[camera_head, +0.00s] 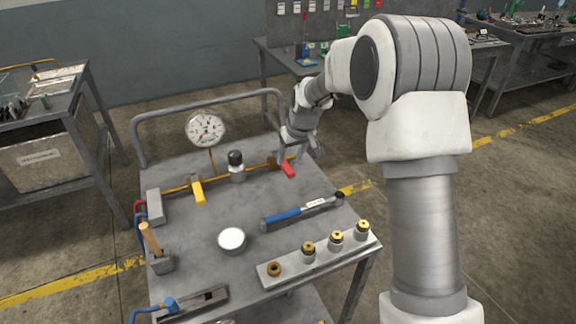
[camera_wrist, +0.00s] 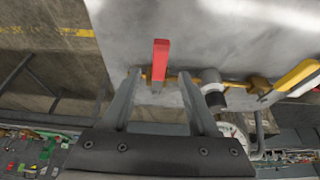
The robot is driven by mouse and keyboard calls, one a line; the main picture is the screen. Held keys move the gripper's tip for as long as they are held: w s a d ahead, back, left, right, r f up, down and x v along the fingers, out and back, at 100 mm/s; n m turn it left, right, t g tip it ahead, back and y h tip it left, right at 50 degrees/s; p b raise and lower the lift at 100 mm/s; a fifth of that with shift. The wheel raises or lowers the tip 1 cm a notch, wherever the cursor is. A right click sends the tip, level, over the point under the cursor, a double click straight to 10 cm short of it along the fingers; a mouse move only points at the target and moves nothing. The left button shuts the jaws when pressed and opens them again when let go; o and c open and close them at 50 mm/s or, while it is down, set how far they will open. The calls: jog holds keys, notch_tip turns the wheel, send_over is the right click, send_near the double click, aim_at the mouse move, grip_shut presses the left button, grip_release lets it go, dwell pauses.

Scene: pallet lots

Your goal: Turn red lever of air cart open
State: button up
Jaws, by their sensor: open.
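The air cart (camera_head: 200,285) is a grey table-topped cart with a brass pipe line along its back part. The red lever (camera_head: 287,168) sits at the right end of that line, its handle slanting toward the cart's front. My gripper (camera_head: 301,150) is over the cart's back right part, close behind the red lever. In the wrist view the red lever (camera_wrist: 161,55) stands upright in the picture, its base between the fingertips and its handle reaching beyond them. The gripper (camera_wrist: 160,76) is open, with a finger on each side and visible gaps.
A yellow lever (camera_head: 198,192), a black-topped regulator (camera_head: 236,165) and a pressure gauge (camera_head: 205,130) stand left along the pipe. A blue-handled wrench (camera_head: 300,211), a white round tin (camera_head: 231,240) and a fittings rail (camera_head: 330,250) lie in front.

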aim_at(287, 167)
jog(key=x, duration=0.5)
grip_shut()
dwell(1.4)
